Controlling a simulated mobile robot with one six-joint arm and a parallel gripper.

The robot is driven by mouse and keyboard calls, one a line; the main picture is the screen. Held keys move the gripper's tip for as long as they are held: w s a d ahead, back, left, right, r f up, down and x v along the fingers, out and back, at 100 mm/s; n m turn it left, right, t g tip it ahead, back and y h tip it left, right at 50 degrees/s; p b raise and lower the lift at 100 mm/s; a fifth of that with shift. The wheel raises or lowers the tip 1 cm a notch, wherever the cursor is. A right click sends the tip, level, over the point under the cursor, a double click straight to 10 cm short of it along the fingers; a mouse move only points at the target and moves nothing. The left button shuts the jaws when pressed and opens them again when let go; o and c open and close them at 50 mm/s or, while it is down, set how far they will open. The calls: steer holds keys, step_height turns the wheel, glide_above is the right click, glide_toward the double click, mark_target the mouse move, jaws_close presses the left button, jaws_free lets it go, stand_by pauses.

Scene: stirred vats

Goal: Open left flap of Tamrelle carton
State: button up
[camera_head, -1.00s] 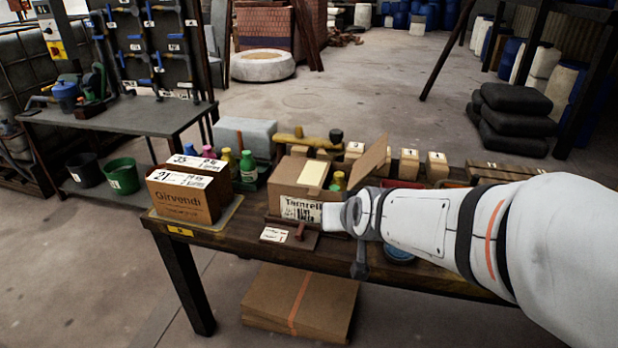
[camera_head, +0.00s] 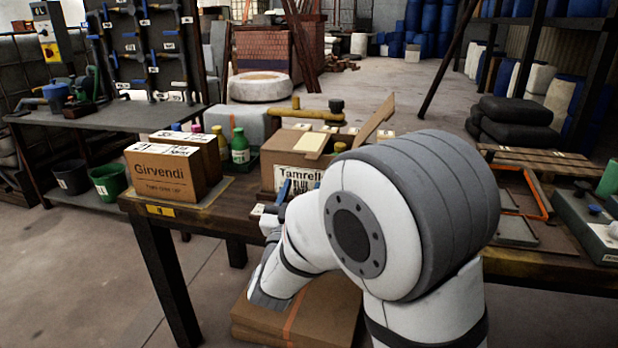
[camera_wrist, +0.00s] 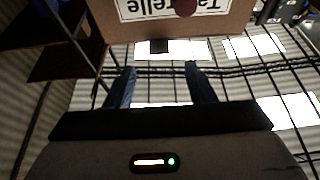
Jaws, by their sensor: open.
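The Tamrelle carton (camera_head: 268,168) stands on the workbench in the head view, its lettered label facing me. Its right flap (camera_head: 373,120) stands up and tilts outward. The left side of its top (camera_head: 284,140) looks covered, with a cream sheet (camera_head: 313,142) beside it. A yellow cap (camera_head: 340,147) shows at the opening. My gripper (camera_head: 297,187) is in front of the carton's label, partly hidden by my arm. In the wrist view my gripper (camera_wrist: 160,86) has its two blue fingers apart with nothing between them. The carton (camera_wrist: 112,32) is beyond the fingertips at the top.
The Girvendi carton (camera_head: 160,180) stands to the left, with a green bottle (camera_head: 240,150) between the two cartons. A reddish round thing (camera_wrist: 186,6) overlaps the Tamrelle label in the wrist view. An orange-edged frame (camera_head: 535,190) is at right.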

steer(key=x, duration=0.7)
steer(key=shift+w+d+r+b, duration=0.1)
steer(key=shift+w+r+b, duration=0.1)
steer(key=shift+b, duration=0.2)
steer(key=shift+c, duration=0.6)
jaws_close()
